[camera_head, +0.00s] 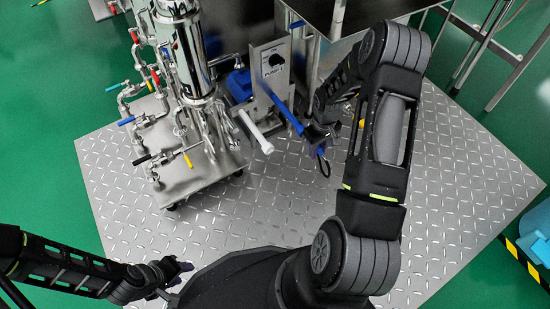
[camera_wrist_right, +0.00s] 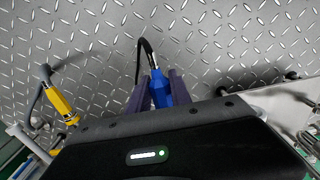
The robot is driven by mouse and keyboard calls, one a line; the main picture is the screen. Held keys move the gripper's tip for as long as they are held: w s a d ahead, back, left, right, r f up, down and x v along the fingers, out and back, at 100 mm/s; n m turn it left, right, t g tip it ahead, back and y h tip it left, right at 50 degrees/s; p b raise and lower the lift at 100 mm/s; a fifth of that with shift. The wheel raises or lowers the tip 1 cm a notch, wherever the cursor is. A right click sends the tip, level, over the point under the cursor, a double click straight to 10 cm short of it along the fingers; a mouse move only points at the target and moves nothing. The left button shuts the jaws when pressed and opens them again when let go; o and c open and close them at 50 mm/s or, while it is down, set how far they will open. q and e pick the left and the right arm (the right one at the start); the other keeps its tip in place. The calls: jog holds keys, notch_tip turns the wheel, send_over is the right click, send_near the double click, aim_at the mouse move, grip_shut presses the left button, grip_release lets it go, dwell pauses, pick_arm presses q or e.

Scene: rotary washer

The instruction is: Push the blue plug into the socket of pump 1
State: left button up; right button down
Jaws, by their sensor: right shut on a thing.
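The blue plug (camera_wrist_right: 160,88) is between the fingers of my right gripper (camera_wrist_right: 160,92) in the right wrist view, with its black cable curving up from its far end. In the head view my right gripper (camera_head: 318,132) is beside the pump unit, with a cable loop hanging below it. The control box labelled PUMP 1 (camera_head: 271,68) has a black knob and stands left of this gripper. I cannot make out the socket or whether the plug touches it. My left gripper (camera_head: 178,274) is at the lower left, away from the pump; its opening is unclear.
A steel vessel (camera_head: 187,55) with pipes and coloured valve handles stands left of the pump. A white pipe (camera_head: 256,133) sticks out in front. A yellow plug (camera_wrist_right: 62,105) on a cable is left of my right gripper in the wrist view. The diamond-plate floor (camera_head: 235,210) is clear in front.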

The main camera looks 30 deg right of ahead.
pick_arm(q)
jog(key=shift+f, duration=0.2)
pick_arm(e)
jog(key=shift+w, duration=0.75)
jog(key=c, duration=1.1)
grip_release()
notch_tip(320, 180, up, 8)
jog(key=shift+s+f+p, duration=0.1)
jog(key=shift+p, duration=1.1)
pick_arm(q)
jog(key=r, duration=0.1)
jog(key=s+r, duration=0.1)
jog(key=r, duration=0.1)
jog(key=shift+a+r, duration=0.1)
jog(key=shift+r, duration=0.05)
